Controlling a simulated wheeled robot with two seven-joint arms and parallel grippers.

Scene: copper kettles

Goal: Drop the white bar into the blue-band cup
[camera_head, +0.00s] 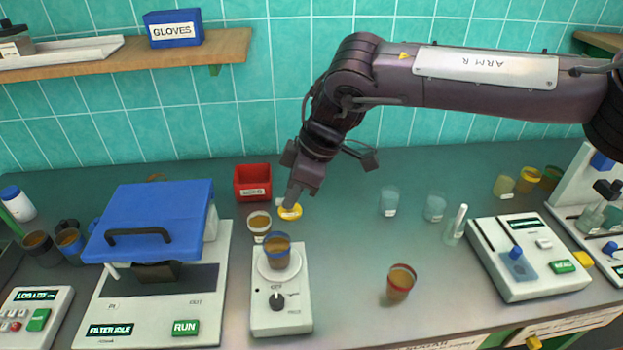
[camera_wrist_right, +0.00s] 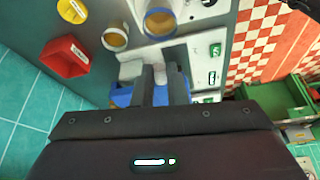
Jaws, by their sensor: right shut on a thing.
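The blue-band cup (camera_head: 277,254) holds brown liquid and stands upright on the round plate of a small white device (camera_head: 281,308). The cup also shows at the top of the right wrist view (camera_wrist_right: 160,20). My right gripper (camera_head: 293,192) points down behind and a little right of the cup, above a yellow dish (camera_head: 290,213). Its fingers (camera_wrist_right: 163,85) are shut on a small pale thing, seemingly the white bar, largely hidden between them. My left gripper is not in view.
A white-banded cup (camera_head: 259,221) stands just behind the blue-band cup. A red box (camera_head: 253,183) is at the back, a blue-lidded filter machine (camera_head: 150,215) at left. A red-rimmed cup (camera_head: 400,282) stands right, with clear counter around it.

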